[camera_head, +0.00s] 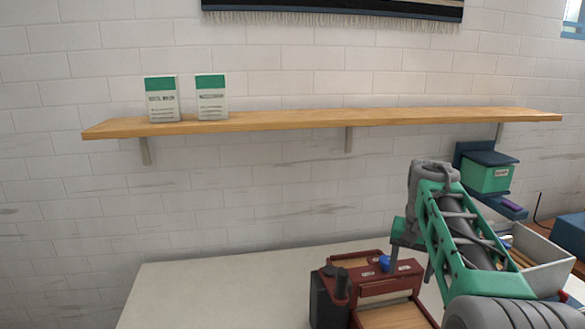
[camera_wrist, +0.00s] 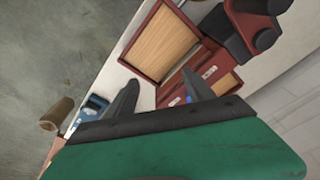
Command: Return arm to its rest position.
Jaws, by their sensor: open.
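My arm (camera_head: 460,230), green and grey, is bent over the right part of the white table in the head view. Its end points down near the dark red box, and the fingers are not clearly seen there. In the wrist view my gripper (camera_wrist: 160,92) shows two dark fingers spread apart with nothing between them. Beyond them are a red-rimmed tray with a wooden bottom (camera_wrist: 160,42) and more red box parts (camera_wrist: 215,70).
A dark red box (camera_head: 375,276) with black cylinders (camera_head: 330,295) stands close to my arm. A grey-white bin (camera_head: 545,262) and a green box (camera_head: 487,178) are at right. A wooden shelf (camera_head: 320,119) holds two green-and-white packets (camera_head: 161,98). The table's left part (camera_head: 210,290) is clear.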

